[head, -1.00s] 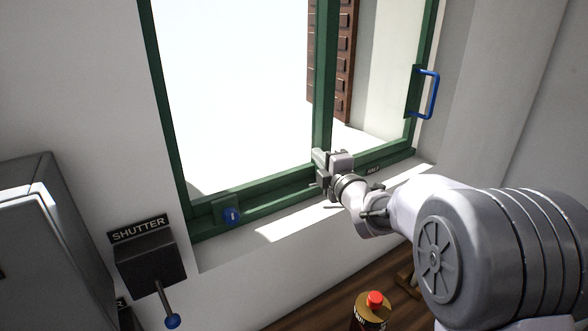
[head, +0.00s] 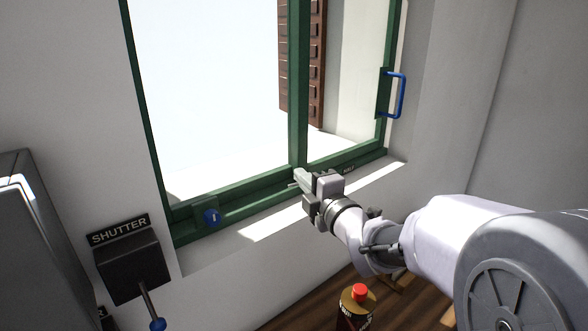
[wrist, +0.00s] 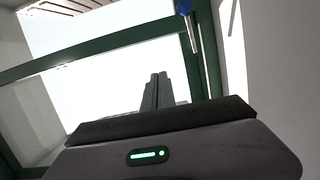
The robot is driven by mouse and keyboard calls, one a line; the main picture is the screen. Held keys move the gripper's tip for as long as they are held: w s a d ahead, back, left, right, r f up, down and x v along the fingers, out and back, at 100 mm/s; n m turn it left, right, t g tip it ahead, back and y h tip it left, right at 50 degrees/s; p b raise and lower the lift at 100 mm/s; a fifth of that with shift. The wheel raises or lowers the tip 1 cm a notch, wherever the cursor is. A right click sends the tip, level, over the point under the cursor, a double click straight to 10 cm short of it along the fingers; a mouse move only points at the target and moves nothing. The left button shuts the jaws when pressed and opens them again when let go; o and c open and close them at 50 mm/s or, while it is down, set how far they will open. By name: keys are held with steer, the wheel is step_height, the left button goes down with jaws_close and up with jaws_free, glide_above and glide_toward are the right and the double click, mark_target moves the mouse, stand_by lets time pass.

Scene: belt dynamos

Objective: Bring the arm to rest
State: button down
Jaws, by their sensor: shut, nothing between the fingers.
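My gripper (head: 300,182) is in front of the lower rail of a green-framed window (head: 299,90), near the foot of its middle upright. Its fingers are together with nothing between them; in the wrist view the closed fingers (wrist: 155,92) point toward the bright pane. I cannot tell whether the fingertips touch the frame. My arm reaches in from the lower right.
A blue handle (head: 396,95) is on the window's right side and a blue knob (head: 212,217) on its lower left rail. A box labelled SHUTTER (head: 133,267) with a blue-tipped lever (head: 157,324) is lower left. A red-capped bottle (head: 358,305) stands below my arm.

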steer(key=s+d+f+m+g+h+b, duration=0.1)
steer(key=s+d+f+m+h+b, duration=0.2)
steer(key=s+d+m, duration=0.4)
steer(key=s+d+f+m+g+h+b, duration=0.1)
steer(key=s+d+f+m+g+h, duration=0.15)
steer(key=s+d+m+h, duration=0.4)
steer(key=s+f+m+g+y+b, duration=0.1)
steer(key=s+f+m+g, duration=0.1)
steer(key=s+f+m, duration=0.2)
steer(key=s+f+m+g+b, duration=0.1)
steer(key=s+m, duration=0.4)
steer(key=s, duration=0.5)
steer(key=s+f+m+g+y, duration=0.1)
steer(key=s+f+m+g, duration=0.2)
steer(key=s+f+m, duration=0.2)
steer(key=s+f, duration=0.1)
steer(key=s, duration=0.2)
steer(key=shift+d+f+m+y+b, duration=0.3)
steer(key=shift+m+y+b, duration=0.05)
steer(key=shift+b, duration=0.05)
stand_by(0.5)
